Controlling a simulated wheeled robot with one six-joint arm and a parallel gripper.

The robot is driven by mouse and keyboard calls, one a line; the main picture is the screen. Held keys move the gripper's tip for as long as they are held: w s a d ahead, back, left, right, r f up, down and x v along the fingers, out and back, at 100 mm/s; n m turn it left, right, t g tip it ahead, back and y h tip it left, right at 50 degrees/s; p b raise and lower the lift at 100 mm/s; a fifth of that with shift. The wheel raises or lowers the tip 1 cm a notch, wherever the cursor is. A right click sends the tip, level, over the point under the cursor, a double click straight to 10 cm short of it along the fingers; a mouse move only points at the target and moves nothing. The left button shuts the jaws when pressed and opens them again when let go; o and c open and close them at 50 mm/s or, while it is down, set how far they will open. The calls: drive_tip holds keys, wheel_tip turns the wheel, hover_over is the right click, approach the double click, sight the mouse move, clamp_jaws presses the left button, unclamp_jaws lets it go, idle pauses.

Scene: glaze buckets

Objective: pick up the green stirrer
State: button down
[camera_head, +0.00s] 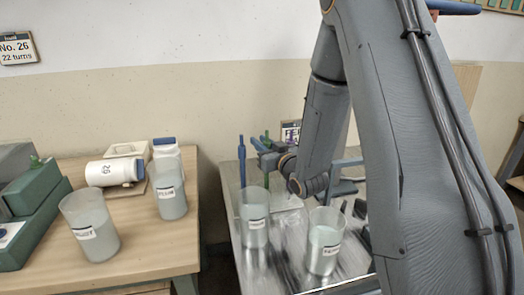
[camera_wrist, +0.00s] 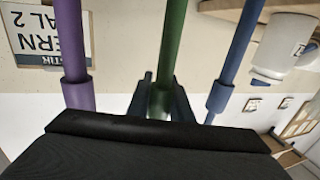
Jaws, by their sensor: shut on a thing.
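The green stirrer (camera_wrist: 172,45) stands upright between the two dark fingers of my gripper (camera_wrist: 162,98) in the wrist view, and the fingers are shut on it. The blue stirrer also shows in the head view (camera_head: 242,160).
Two translucent labelled cups (camera_head: 255,225) (camera_head: 324,250) stand on the grey table (camera_head: 285,228). Two more (camera_head: 93,236) (camera_head: 171,193) stand on the wooden table (camera_head: 140,240), with white jars (camera_head: 112,172) and a green box (camera_head: 38,215). A gap separates the tables.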

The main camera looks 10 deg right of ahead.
wheel_tip(320, 180, up, 18)
drive_tip(key=p, duration=0.5)
idle(1.3)
drive_tip(key=shift+f, duration=0.1)
